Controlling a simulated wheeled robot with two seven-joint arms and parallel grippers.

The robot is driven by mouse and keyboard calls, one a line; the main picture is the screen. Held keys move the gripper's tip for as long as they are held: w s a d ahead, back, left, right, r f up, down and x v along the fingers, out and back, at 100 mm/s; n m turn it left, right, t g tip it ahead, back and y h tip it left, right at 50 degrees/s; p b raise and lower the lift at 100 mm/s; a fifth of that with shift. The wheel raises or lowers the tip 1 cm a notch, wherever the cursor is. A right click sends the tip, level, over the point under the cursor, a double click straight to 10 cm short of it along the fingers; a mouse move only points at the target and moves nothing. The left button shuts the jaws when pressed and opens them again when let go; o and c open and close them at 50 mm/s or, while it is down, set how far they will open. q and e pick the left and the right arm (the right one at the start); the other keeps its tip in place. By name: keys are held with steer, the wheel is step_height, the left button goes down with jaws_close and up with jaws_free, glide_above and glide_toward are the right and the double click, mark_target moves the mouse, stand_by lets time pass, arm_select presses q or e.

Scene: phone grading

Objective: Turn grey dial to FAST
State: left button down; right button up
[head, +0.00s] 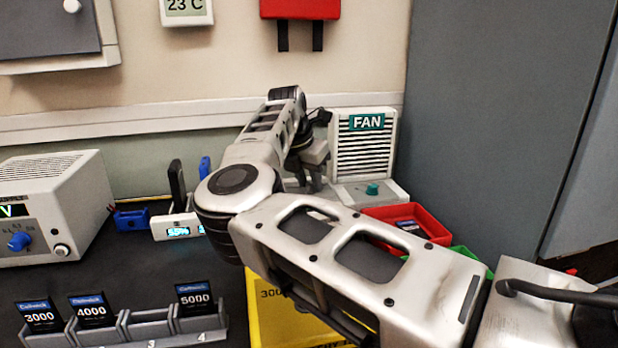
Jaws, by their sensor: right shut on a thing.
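My right gripper (315,184) points down just left of the fan's base, with its fingers close together. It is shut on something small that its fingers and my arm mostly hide. No grey dial shows clearly, and its pointer and any FAST mark cannot be read; by its place, the held thing may be that dial. The white fan unit (363,155) has a green FAN label and a teal knob (372,188) on its base, apart from my fingers. My left gripper is not in view.
A white power unit with a blue knob (19,241) stands at left. A small display (178,231), a card rack (150,327), a yellow bin (262,325) and a red tray (432,226) are near my right arm. A grey cabinet (490,110) bounds the right.

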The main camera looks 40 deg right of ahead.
steer(key=o, duration=1)
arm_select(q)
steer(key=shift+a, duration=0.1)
arm_select(e)
steer(key=shift+r, duration=0.1)
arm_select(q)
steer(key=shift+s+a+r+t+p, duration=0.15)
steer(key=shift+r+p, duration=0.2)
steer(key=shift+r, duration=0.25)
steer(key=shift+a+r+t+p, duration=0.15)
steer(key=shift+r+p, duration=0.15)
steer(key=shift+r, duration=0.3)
arm_select(e)
steer(key=v, duration=1.5)
steer(key=shift+a+r, duration=0.15)
steer(key=shift+r, duration=0.2)
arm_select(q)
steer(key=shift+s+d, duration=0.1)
arm_select(e)
steer(key=shift+s, duration=0.1)
